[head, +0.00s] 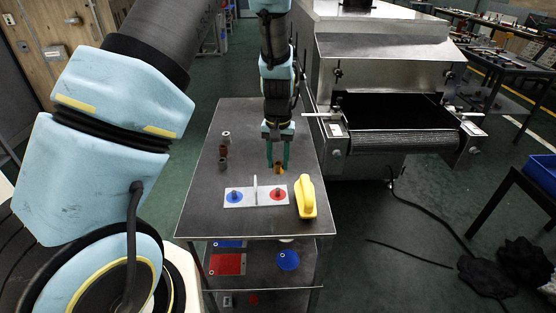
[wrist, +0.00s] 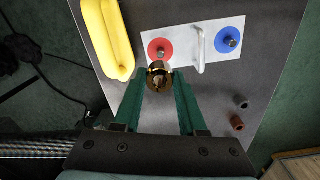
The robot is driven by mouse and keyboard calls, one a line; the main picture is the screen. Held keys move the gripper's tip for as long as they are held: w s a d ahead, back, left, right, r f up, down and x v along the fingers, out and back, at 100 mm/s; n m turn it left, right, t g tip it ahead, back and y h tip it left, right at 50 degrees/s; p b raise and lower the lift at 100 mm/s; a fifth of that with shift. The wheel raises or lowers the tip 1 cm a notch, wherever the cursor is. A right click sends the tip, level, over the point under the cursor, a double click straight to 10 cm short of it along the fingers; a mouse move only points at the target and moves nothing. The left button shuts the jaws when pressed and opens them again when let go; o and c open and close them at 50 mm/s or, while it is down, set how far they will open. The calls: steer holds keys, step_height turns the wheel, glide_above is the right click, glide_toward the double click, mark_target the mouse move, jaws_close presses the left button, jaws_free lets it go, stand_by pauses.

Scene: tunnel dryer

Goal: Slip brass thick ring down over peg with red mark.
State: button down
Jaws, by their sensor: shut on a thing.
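The brass thick ring (wrist: 159,67) is held between the tips of my gripper (wrist: 158,80), which is shut on it; its hole shows in the wrist view. In the head view the ring (head: 279,170) hangs under my green fingers, just behind the white plate (head: 256,201). The peg with the red mark (head: 278,194) stands on the right part of that plate. In the wrist view the red mark (wrist: 160,48) shows just above the ring, and the ring is beside the peg, not around it. The exact height of the ring is hard to tell.
A peg on a blue mark (head: 235,196) is at the plate's left, with a white upright piece (head: 255,188) between the marks. A yellow handle-shaped object (head: 306,198) lies right of the plate. Several small cylinders (head: 224,152) stand at the left. A dryer conveyor (head: 400,140) stands right.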

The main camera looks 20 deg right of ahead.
steer(key=b, duration=0.4)
glide_above(278, 189)
steer(key=shift+f, duration=2.9)
steer(key=shift+f+b, duration=0.9)
steer(key=shift+f, duration=0.9)
steer(key=shift+c, duration=1.9)
jaws_free()
step_height(278, 189, up, 11)
steer(key=b, duration=0.2)
steer(key=shift+a+f, duration=0.1)
steer(key=shift+f, duration=0.05)
